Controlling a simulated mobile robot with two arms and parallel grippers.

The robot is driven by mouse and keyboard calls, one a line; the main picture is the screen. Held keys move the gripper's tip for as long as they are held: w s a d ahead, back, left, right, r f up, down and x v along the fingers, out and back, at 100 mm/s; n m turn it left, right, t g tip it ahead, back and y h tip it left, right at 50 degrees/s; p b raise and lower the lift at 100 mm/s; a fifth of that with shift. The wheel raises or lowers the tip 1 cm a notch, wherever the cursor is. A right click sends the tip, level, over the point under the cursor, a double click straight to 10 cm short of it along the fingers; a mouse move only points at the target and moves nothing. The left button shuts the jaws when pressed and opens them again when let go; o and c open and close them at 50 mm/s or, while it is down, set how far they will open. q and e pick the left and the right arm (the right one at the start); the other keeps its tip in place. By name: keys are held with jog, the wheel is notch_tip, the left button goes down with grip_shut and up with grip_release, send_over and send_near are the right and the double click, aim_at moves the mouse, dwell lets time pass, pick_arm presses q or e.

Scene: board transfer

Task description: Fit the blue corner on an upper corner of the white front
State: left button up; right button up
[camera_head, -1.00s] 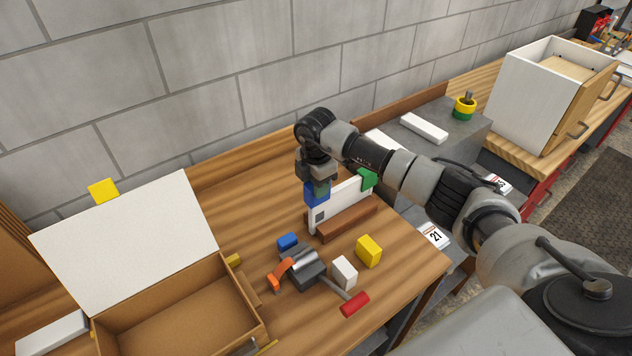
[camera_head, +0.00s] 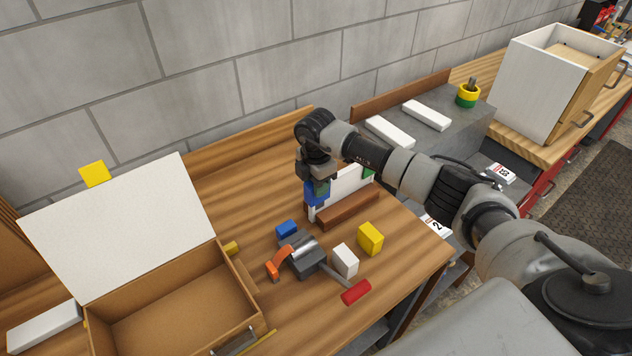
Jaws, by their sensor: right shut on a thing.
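The white front (camera_head: 345,187) stands upright in a brown wooden holder (camera_head: 348,209) on the table. A green corner (camera_head: 369,172) sits at its right upper corner, mostly hidden behind my right arm. My right gripper (camera_head: 317,181) points down at the front's left upper corner and is shut on the blue corner (camera_head: 316,193). The blue corner overlaps the front's left end in the picture; I cannot tell whether it is seated. My left gripper is not in view.
A clamp with orange and red parts (camera_head: 301,254) lies in front of the holder, near blue (camera_head: 286,229), white (camera_head: 345,260) and yellow (camera_head: 370,238) blocks. An open wooden box (camera_head: 180,304) with a white lid (camera_head: 120,230) stands at left. A grey wall is behind.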

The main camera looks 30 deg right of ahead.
jog(key=shift+f, duration=0.2)
dwell(0.5)
jog(key=o, duration=1)
jog(key=shift+r, duration=0.1)
notch_tip(320, 180, up, 10)
jog(key=b, duration=0.3)
jog(key=shift+f, duration=0.25)
jog(key=shift+r, duration=0.6)
jog(key=shift+f, duration=0.1)
